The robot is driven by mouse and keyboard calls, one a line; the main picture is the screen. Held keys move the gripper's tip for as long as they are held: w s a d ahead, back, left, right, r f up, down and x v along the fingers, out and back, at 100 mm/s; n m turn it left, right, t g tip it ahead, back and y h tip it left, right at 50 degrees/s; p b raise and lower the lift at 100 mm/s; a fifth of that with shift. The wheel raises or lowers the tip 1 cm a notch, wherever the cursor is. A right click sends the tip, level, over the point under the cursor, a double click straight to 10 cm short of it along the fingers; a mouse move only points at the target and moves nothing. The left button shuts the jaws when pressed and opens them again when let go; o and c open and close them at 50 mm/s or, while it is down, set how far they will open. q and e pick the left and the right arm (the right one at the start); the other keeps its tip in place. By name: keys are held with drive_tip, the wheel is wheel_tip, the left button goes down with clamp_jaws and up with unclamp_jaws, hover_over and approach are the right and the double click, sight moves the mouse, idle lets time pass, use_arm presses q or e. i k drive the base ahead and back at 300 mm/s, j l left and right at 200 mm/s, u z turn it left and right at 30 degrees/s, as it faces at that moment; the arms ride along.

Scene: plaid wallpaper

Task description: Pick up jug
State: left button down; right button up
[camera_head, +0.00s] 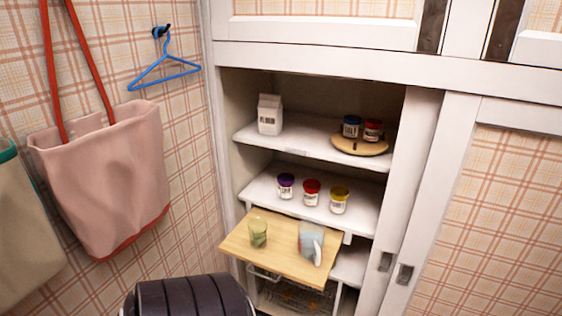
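A clear, bluish jug (311,243) stands on the right part of a wooden pull-out board (279,259) in the cabinet. It looks upright, with a whitish patch on its side. A greenish glass (258,233) stands to its left on the same board, apart from it. Neither of my grippers is in view, so their state and their distance from the jug do not show.
Three small jars with purple, red (311,192) and yellow lids stand on the shelf above the board. Higher up are a white carton (270,114) and a round wooden tray (345,146) with two jars. Sliding doors (400,200) stand at right; bags (105,180) hang at left.

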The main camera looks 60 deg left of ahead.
sight(311, 231)
drive_tip(key=u, duration=1.75)
